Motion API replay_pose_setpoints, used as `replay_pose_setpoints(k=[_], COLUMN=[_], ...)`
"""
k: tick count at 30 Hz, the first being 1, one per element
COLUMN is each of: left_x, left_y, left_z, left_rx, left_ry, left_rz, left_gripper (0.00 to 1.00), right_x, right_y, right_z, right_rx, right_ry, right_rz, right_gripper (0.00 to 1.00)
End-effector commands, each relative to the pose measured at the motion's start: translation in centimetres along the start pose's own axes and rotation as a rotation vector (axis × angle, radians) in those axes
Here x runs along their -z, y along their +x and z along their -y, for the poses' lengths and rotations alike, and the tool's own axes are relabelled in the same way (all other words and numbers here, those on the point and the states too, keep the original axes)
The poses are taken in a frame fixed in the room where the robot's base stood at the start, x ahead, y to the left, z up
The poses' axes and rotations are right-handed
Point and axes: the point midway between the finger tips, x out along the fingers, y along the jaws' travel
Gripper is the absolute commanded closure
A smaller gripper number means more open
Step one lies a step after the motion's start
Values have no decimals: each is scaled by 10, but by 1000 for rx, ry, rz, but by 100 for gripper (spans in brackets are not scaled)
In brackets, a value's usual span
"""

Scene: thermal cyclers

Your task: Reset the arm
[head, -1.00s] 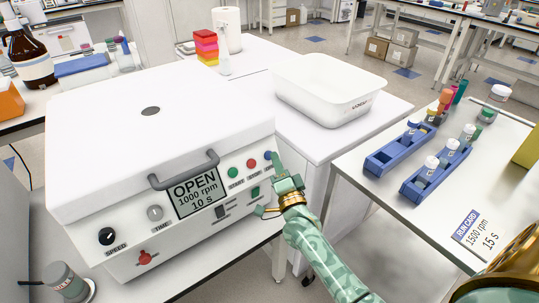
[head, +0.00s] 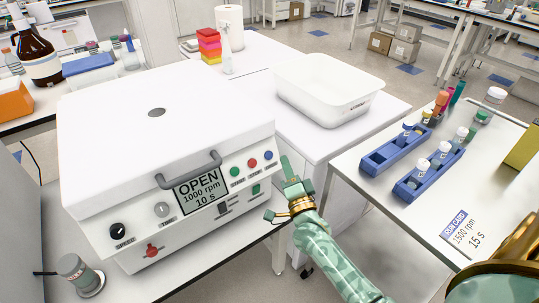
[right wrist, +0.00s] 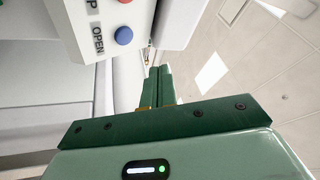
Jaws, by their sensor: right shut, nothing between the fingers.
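My right gripper (head: 286,168) is shut and empty. It stands just right of the front panel of a white lab machine (head: 110,110), apart from it. The machine's lid is down, and its display (head: 203,190) reads OPEN, 1000 rpm, 10 s. In the right wrist view the shut fingers (right wrist: 159,70) point at open space beside the panel, near a blue button (right wrist: 124,36) labelled OPEN. The blue button also shows in the head view (head: 268,155). My left gripper is not in view.
A white tub (head: 330,95) stands on the table behind. On the right table are blue tube racks (head: 395,150) with capped tubes and a run card (head: 462,228) reading 1500 rpm, 15 s. A small jar (head: 80,275) stands at the front left. Floor shows between the tables.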

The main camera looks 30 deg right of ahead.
Motion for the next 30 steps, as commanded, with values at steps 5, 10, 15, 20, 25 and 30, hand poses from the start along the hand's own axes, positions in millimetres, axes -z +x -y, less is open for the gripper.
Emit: replay_pose_setpoints(k=[5,10,15,20,25,30], left_x=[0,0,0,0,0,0], left_y=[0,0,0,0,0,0], left_z=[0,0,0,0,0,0], left_rx=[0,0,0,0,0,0], left_ry=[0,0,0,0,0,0], left_rz=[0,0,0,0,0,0], left_gripper=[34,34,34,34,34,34], right_x=[0,0,0,-28,-90,-125], right_y=[0,0,0,-11,-88,-216], right_z=[0,0,0,-34,-133,-219], right_rx=[0,0,0,-96,-292,-433], right_ry=[0,0,-8,-263,-633,-920], right_rz=[0,0,0,135,490,898], right_gripper=[100,100,100,100,100,100])
